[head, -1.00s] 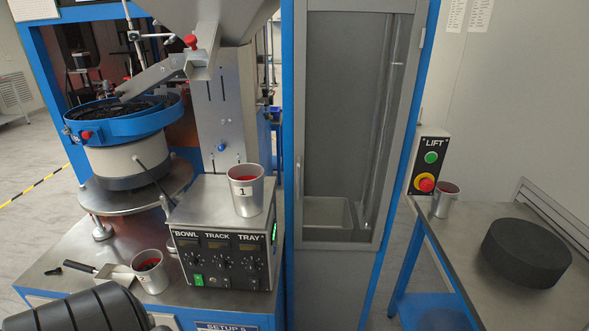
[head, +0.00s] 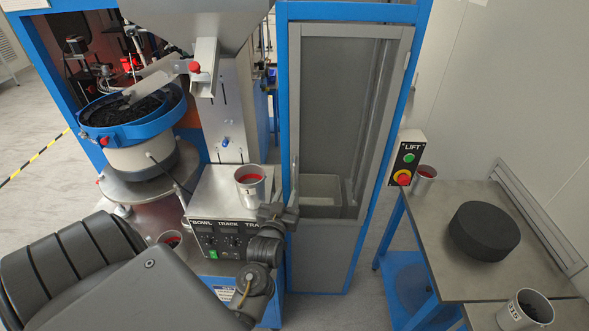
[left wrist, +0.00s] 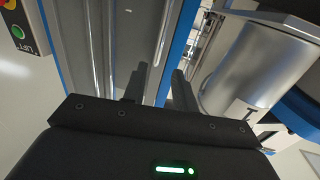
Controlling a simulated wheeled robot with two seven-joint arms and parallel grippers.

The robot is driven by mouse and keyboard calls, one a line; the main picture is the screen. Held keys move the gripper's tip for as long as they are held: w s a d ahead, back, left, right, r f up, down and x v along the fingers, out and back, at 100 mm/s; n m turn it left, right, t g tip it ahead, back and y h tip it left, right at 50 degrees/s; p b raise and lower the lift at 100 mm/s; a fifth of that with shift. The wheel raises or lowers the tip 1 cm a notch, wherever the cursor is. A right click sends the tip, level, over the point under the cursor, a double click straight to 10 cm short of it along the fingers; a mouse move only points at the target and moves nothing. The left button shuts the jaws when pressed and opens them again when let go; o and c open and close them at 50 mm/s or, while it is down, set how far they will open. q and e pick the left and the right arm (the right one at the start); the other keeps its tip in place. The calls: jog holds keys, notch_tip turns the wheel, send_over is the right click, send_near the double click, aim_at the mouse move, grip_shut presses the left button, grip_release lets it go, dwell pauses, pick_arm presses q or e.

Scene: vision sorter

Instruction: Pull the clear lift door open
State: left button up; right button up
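The clear lift door (head: 345,120) is a tall grey-framed panel in the blue lift frame. It looks closed, and a grey bin shows behind it. A slim handle (head: 294,171) stands on the door's left edge. My left gripper (head: 291,206) is in front of the lift's left post, just below the handle. In the left wrist view my left gripper (left wrist: 160,82) has its two dark fingers apart, pointing at the door's edge and blue post. I cannot tell whether the handle is between them. My right gripper is not in view.
A cup marked 1 (head: 250,188) stands on the control box (head: 213,209), close left of my gripper. The LIFT button box (head: 406,160) is right of the door. A side table (head: 440,262) holds a black disc (head: 484,231) and cups.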

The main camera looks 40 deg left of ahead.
aim_at(294, 175)
pick_arm(q)
jog(key=b+x, duration=0.2)
jog(key=x, duration=0.3)
jog(key=b+x, duration=0.2)
jog(key=x, duration=0.2)
jog(key=shift+w+a+f, duration=0.1)
jog(key=shift+w+f, duration=0.15)
jog(key=shift+w, duration=0.1)
jog(key=shift+w+a+r+b, duration=0.1)
jog(key=shift+w+a+b, duration=0.15)
jog(key=shift+w+b, duration=0.2)
jog(key=shift+w, duration=0.1)
jog(key=shift+c, duration=0.5)
grip_shut()
